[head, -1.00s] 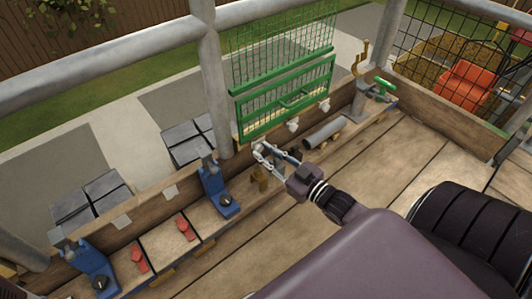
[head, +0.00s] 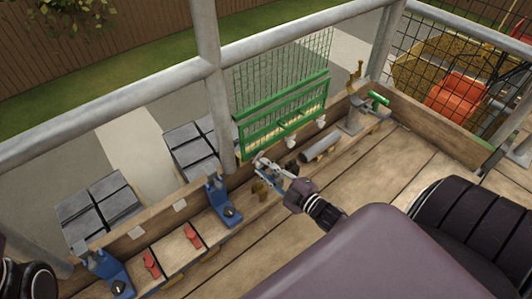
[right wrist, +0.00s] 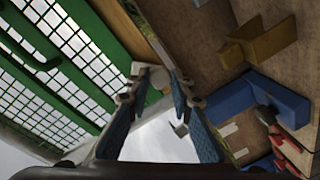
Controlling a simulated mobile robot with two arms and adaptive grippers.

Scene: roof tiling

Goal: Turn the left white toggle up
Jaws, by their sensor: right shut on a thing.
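A green mesh gate (head: 285,125) stands at the plank wall, with white toggles along its lower edge. Two toggles show clear, a middle one (head: 291,141) and a right one (head: 320,122). My right gripper (head: 262,167) is at the gate's lower left corner, over the left white toggle, which its fingers mostly hide in the head view. In the right wrist view, the white toggle (right wrist: 150,70) lies between the fingertips of my right gripper (right wrist: 152,80), which is shut on it. Whether it points up or down is hard to tell.
Blue clamps (head: 223,205) and red pieces (head: 192,236) lie along the bench to the left. A grey pipe (head: 320,149) lies right of the gripper. A brass-handled tool (head: 355,85) stands farther right. Slate stacks (head: 100,208) sit beyond the plank. The floorboards are clear.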

